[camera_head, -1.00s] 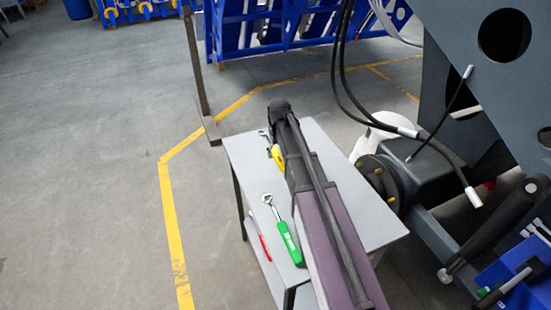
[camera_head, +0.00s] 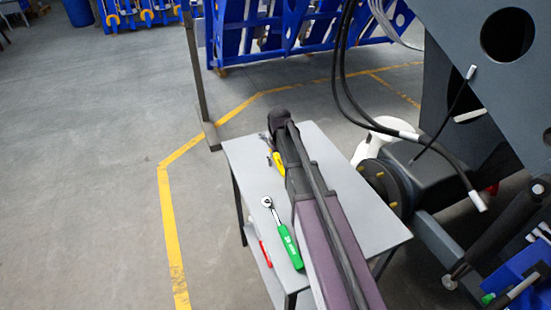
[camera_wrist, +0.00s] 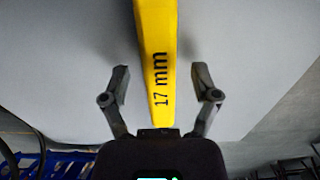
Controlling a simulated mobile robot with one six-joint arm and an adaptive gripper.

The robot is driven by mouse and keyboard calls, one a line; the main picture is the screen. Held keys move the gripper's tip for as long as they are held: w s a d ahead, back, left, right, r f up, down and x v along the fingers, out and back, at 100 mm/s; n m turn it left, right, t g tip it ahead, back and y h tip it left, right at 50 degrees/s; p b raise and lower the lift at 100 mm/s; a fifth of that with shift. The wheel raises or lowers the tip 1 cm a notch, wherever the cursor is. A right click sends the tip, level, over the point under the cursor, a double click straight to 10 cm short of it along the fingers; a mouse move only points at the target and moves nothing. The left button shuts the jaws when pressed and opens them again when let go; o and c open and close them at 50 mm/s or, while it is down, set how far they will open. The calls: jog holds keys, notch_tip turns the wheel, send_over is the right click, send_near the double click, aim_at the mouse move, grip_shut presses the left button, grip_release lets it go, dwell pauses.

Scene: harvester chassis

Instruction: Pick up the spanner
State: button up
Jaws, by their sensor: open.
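The spanner (camera_wrist: 157,45) has a yellow handle marked "17 mm". In the wrist view it runs from the top edge down between my fingers. My gripper (camera_wrist: 161,80) is open, one finger on each side of the handle, with gaps on both sides. In the head view the spanner's yellow part (camera_head: 277,161) shows at the left of my arm on the grey table (camera_head: 240,155), near its far end. My arm hides part of the spanner and the gripper there.
A green-handled ratchet (camera_head: 288,244) lies on the table left of my arm. A red tool (camera_head: 264,252) is on a lower shelf. The dark harvester chassis (camera_head: 470,90) with hanging hoses stands close at the right. A metal post (camera_head: 197,85) stands behind the table. The floor at left is clear.

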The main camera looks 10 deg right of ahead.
grip_shut()
jog(key=shift+r, duration=0.15)
notch_tip(320, 180, up, 4)
jog(key=p, duration=0.4)
jog(key=s, duration=1)
jog(key=s+p, duration=0.1)
jog(key=s, duration=0.5)
jog(key=shift+r, duration=0.35)
jog(key=c, duration=0.7)
grip_release()
grip_shut()
